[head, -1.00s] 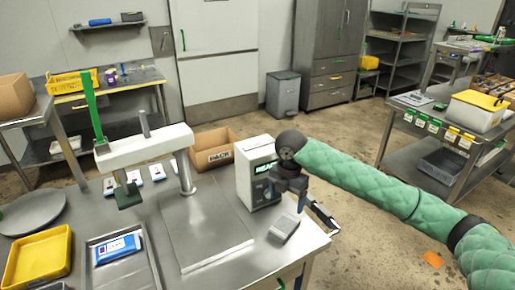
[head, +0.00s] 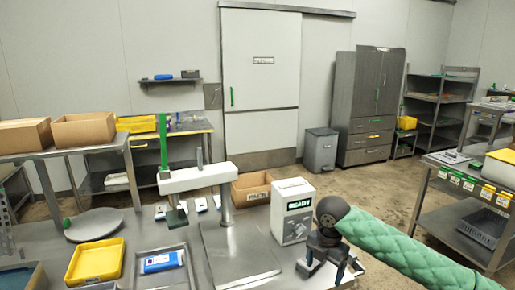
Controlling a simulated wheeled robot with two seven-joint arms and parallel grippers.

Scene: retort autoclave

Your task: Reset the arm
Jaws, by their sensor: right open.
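My right arm, in a green quilted sleeve, reaches in from the right in the head view. Its dark right gripper (head: 324,268) points down over the front right part of the steel table. The gripper is open, and I see nothing held between its fingers. It is in front of the white machine (head: 292,225) whose display reads READY. My left gripper is not in view.
A white press-like arm with a green handle (head: 163,142) stands on the table. A yellow tray (head: 95,262) and a blue-and-white pouch (head: 162,261) are at left. A cardboard box (head: 252,189) is behind. Open floor lies right of the table.

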